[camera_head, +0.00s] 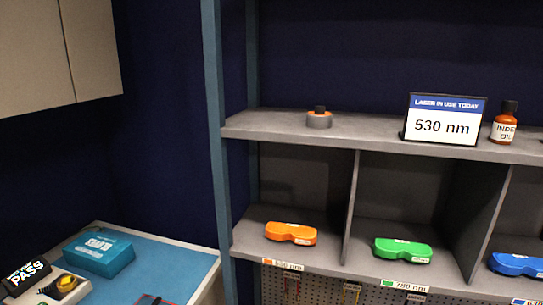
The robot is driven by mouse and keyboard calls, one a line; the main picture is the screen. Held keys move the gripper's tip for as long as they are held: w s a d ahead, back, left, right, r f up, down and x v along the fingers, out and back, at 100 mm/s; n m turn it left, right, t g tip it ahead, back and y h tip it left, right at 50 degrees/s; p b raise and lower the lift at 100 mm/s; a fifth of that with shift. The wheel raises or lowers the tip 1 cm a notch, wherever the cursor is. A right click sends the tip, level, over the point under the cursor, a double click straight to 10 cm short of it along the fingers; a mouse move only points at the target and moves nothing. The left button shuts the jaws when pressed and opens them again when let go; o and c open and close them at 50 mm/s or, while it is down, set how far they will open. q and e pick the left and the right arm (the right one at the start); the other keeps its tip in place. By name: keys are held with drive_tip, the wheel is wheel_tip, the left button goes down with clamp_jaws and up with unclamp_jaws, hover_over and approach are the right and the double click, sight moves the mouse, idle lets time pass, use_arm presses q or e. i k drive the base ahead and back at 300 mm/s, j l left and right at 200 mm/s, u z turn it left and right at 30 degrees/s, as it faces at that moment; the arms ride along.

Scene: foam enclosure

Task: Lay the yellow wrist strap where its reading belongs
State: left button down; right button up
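A small yellow thing, probably the yellow wrist strap (66,282), sits on a pale box-like tester (50,292) at the lower left. The tester is on a blue mat (185,262) on a bench and is partly cut off by the bottom edge. A dark thing with a red edge (155,300) shows only partly at the bottom. Neither of my grippers is in view.
A blue box (99,255) stands behind the tester. A grey shelf (265,124) to the right holds a "530 nm" sign (443,120), a brown bottle (504,124) and a grey-orange roll (319,119). Orange (291,234), green (402,250) and blue (518,265) cases lie in compartments below.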

sight(67, 283)
drive_tip(key=u, duration=1.4)
